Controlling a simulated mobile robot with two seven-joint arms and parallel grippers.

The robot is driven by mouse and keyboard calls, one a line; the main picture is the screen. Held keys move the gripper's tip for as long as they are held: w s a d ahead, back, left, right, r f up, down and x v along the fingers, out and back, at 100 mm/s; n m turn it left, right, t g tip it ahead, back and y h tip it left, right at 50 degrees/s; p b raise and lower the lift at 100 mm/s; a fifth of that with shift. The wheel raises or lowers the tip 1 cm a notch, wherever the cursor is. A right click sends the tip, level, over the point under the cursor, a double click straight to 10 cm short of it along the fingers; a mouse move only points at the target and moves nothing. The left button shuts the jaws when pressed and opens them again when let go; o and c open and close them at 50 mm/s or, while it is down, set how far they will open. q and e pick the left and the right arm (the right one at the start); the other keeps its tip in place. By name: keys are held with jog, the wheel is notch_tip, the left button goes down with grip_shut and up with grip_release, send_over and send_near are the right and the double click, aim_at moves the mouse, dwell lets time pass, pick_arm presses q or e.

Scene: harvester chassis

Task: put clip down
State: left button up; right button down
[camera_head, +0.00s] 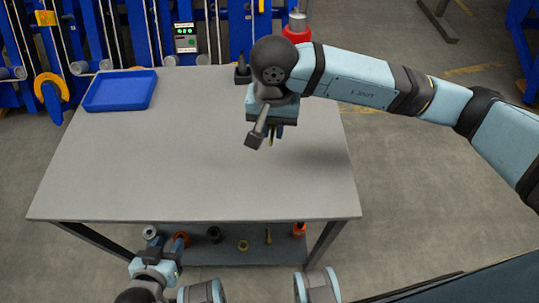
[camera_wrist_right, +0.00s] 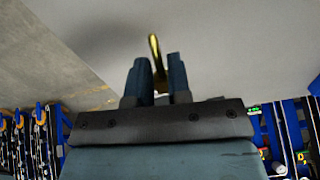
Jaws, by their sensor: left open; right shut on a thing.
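My right gripper (camera_head: 274,131) hangs above the grey table top, right of its middle. It is shut on a thin brass-yellow clip (camera_head: 270,141), which points down from the fingers. In the right wrist view the clip (camera_wrist_right: 154,52) sticks out between the two dark blue fingers (camera_wrist_right: 160,80), with the table surface behind it. A gap seems to lie between the clip and the table, but its size is hard to tell. My left gripper (camera_head: 160,258) is low in front of the table at the lower left, open and with nothing visible in it.
A blue tray (camera_head: 103,101) lies at the table's back left corner and looks empty. A dark upright part (camera_head: 242,72) stands at the back edge. Several small parts sit on the lower shelf (camera_head: 208,257). The table's (camera_head: 150,165) middle and front are clear.

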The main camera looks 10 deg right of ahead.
aim_at(272, 164)
notch_tip(272, 164, down, 12)
jog(key=shift+r+b, duration=0.25)
jog(key=shift+b, duration=0.15)
pick_arm(q)
jog(key=shift+d, duration=0.1)
pick_arm(e)
jog(key=shift+f, duration=0.15)
jog(key=c, duration=1.1)
grip_release()
pick_arm(q)
jog(key=shift+w, duration=0.1)
pick_arm(e)
jog(key=shift+o, duration=0.2)
